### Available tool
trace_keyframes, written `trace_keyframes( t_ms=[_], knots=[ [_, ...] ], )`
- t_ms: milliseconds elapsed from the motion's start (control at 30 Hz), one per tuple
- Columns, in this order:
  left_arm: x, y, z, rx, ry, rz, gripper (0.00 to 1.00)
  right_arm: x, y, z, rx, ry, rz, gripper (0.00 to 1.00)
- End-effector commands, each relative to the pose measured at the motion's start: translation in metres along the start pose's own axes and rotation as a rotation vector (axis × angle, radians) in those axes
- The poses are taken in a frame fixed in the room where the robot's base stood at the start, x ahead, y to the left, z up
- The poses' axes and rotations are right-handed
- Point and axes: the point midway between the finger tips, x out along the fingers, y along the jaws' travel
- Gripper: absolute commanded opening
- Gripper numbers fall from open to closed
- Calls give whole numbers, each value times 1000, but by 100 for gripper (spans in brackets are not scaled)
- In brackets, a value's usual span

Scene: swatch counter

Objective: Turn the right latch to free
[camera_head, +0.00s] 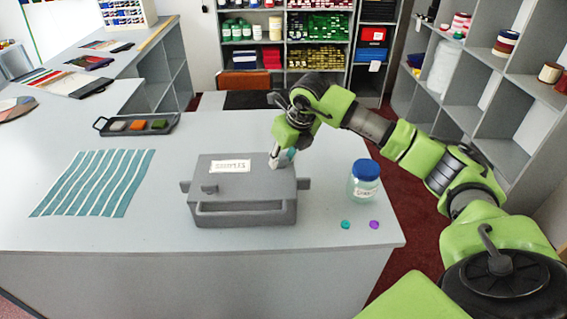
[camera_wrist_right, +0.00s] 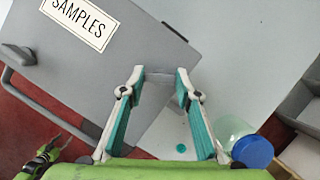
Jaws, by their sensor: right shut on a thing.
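The grey case (camera_head: 245,212) with a SAMPLES label stands closed on the counter, with a handle on its front. A small grey latch (camera_head: 210,190) shows at the lid's front left. My right gripper (camera_head: 276,160) reaches down at the right part of the case. In the right wrist view, its teal-padded fingers (camera_wrist_right: 161,78) are on either side of a grey piece (camera_wrist_right: 156,92) at the case's edge, which seems to be the right latch. The fingers partly hide it, so its exact turn cannot be told.
A clear jar with a blue lid (camera_head: 366,172) stands right of the case, with a teal disc (camera_head: 345,224) and a purple disc (camera_head: 374,224) before it. A striped cloth (camera_head: 95,183) and a dark tray (camera_head: 108,131) lie left. The front counter edge is clear.

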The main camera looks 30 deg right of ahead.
Motion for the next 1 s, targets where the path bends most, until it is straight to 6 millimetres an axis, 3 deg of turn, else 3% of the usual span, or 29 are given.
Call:
trace_keyframes(
  t_ms=[100,500,1000],
  knots=[
    [14,0,1,0,0,0,47,3,2,0,98,-5,-40,9],
    [36,1,3,0,0,0,47,1,4,1,391,-3,-159,9],
    [44,1,4,0,0,0,47,0,4,2,527,-1,-216,9]
  ],
)
